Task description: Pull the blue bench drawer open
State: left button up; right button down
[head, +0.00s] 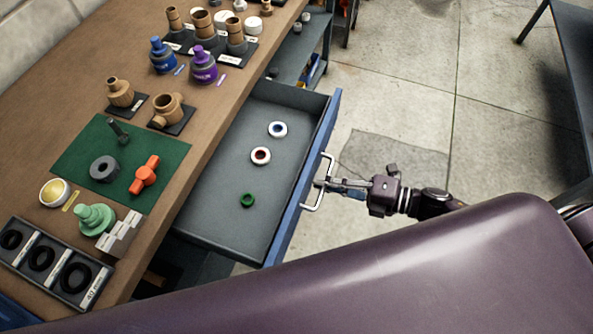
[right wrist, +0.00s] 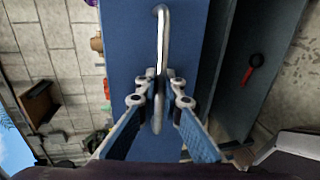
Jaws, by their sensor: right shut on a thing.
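The blue bench drawer (head: 225,193) stands pulled out from the wooden bench, with its grey interior showing. Its blue front carries a light metal bar handle (head: 319,183). My right gripper (head: 322,184) is at the handle from the right, its fingers closed around the bar. In the right wrist view the handle (right wrist: 162,50) runs between the two fingers (right wrist: 160,88) in front of the blue drawer front (right wrist: 125,50). In the drawer lie a white and blue ring (head: 278,129), a white and red ring (head: 260,155) and a green ring (head: 247,200). My left gripper is not in view.
The bench top (head: 60,130) holds a green mat (head: 75,160) with parts, several brown fittings, blue and purple pieces, and a black tray (head: 50,262) of rings. The concrete floor (head: 400,100) right of the drawer is open. A dark table (head: 575,60) stands at the far right.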

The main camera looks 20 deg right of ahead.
jog(key=f+v, duration=0.1)
jog(key=v, duration=0.7)
jog(key=shift+s+d+f+p, duration=0.35)
jog(key=shift+d+p, duration=0.05)
jog(key=shift+d, duration=0.1)
jog(key=c, duration=2.3)
grip_release()
jog(key=shift+c, duration=0.2)
jog(key=v, duration=1.2)
jog(key=shift+f, duration=0.1)
